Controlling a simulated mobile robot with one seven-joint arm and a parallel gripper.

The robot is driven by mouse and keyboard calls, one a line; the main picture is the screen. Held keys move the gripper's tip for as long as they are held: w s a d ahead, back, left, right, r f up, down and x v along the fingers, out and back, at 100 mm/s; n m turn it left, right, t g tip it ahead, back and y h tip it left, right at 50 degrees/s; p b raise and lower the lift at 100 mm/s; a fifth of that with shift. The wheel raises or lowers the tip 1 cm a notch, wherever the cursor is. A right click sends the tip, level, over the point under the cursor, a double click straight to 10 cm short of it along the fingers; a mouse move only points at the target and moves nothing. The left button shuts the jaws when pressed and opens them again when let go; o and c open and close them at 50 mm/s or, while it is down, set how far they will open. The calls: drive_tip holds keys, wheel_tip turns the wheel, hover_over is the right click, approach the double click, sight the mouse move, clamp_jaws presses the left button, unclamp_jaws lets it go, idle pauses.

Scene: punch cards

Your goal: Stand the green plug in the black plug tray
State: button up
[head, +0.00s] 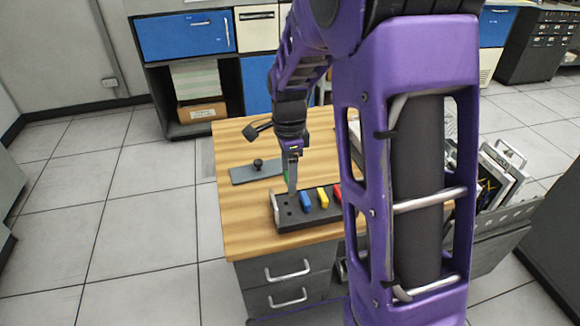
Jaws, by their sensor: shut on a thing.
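The black plug tray (291,222) lies near the front of the wooden desk, with a blue plug (306,203), a yellow plug (322,198) and a red plug (337,192) in a row. My gripper (292,188) points down over the tray's left part, left of the blue plug. It is shut on the green plug (286,183), of which only a thin sliver shows beside the fingers. I cannot tell whether the green plug's lower end is in a hole or just above the tray. The tray's right end is hidden behind my arm.
A grey plate with a black knob (258,172) lies on the desk (232,222) behind and left of the tray. The desk's left front is clear. A bin of cards (500,172) stands right of the desk. Blue-fronted cabinets (186,36) stand behind.

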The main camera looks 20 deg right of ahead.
drive_tip(key=shift+s+a+f, duration=0.15)
drive_tip(key=shift+a, duration=0.1)
drive_tip(key=b, duration=0.4)
hover_over(288, 209)
drive_tip(key=shift+f, duration=2.55)
drive_tip(key=shift+f+b, duration=0.9)
drive_tip(key=shift+f, duration=0.45)
drive_tip(key=o, duration=1.2)
drive_tip(key=shift+r, duration=0.1)
wheel_tip(288, 209, up, 17)
drive_tip(key=p, duration=0.3)
drive_tip(key=shift+p, duration=0.3)
drive_tip(key=shift+r, duration=0.1)
